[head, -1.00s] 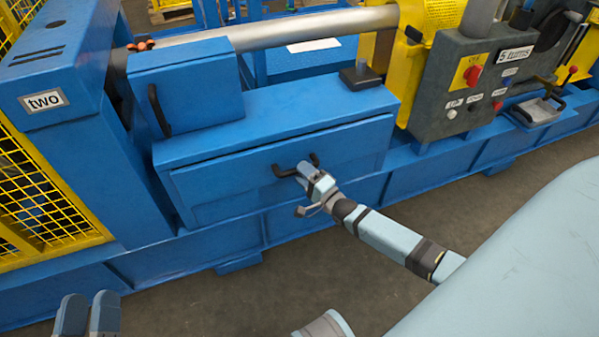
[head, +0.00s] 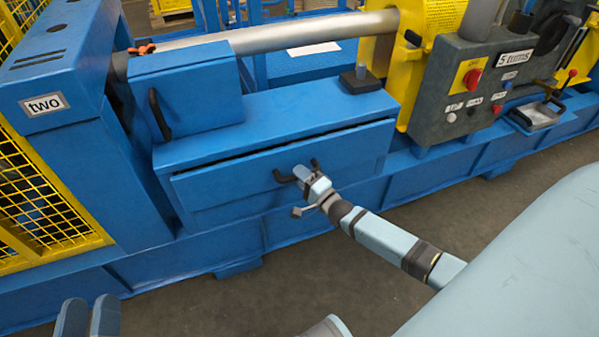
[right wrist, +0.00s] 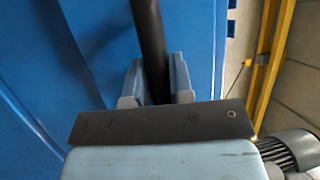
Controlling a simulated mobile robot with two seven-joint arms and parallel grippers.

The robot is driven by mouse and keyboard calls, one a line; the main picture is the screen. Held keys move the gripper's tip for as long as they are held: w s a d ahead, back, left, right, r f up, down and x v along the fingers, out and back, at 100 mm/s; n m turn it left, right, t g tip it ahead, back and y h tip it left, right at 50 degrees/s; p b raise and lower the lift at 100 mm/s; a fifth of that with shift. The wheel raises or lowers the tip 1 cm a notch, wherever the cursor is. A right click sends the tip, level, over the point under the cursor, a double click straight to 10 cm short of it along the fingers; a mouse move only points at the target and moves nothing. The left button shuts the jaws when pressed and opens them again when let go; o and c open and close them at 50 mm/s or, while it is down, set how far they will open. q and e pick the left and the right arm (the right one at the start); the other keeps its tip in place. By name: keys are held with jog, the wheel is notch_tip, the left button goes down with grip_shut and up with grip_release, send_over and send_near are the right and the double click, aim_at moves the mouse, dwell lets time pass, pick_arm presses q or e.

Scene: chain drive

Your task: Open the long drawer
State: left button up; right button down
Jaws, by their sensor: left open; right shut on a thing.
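The long drawer (head: 230,178) is a wide blue front below the blue top of the machine. A dark gap shows along its upper edge, so it stands slightly out. Its black handle (head: 284,178) is partly hidden by my right gripper (head: 301,172). In the right wrist view the dark handle bar (right wrist: 151,40) runs between the two fingers of the right gripper (right wrist: 155,80), which is shut on it. My left gripper (head: 88,318) is open and empty at the lower left, well away from the drawer; only its fingers show.
A smaller blue box (head: 190,85) with its own black handle sits above the drawer at left. A grey control panel (head: 470,90) with a red switch stands at right. A yellow mesh guard (head: 45,195) is at far left. Floor in front is clear.

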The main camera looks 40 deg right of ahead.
pick_arm(q)
jog(key=s+a+f+g+y+p, duration=0.1)
jog(key=a+f+g+y+p, duration=0.3)
jog(key=f, duration=0.5)
jog(key=shift+f+g+p, duration=0.3)
jog(key=shift+f+p, duration=0.05)
jog(key=shift+p, duration=0.3)
pick_arm(e)
jog(key=s+a, duration=0.2)
jog(key=s, duration=0.9)
jog(key=shift+a, duration=0.35)
pick_arm(q)
jog(key=shift+s, duration=0.1)
jog(key=shift+r, duration=0.1)
pick_arm(e)
jog(key=c, duration=1)
grip_release()
jog(key=shift+s, duration=0.2)
pick_arm(q)
jog(key=shift+s+a+f+g+y+p, duration=0.15)
jog(key=shift+s+a+f+g+p, duration=0.2)
jog(key=shift+f, duration=0.2)
jog(key=shift+s+a+f+g+y+p, duration=0.15)
jog(key=shift+s+a+f+g+p, duration=0.1)
jog(key=shift+f+p, duration=0.25)
pick_arm(e)
jog(key=v, duration=1.3)
jog(key=shift+s+d+f, duration=0.1)
jog(key=shift+s+d, duration=0.05)
jog(key=shift+s, duration=0.15)
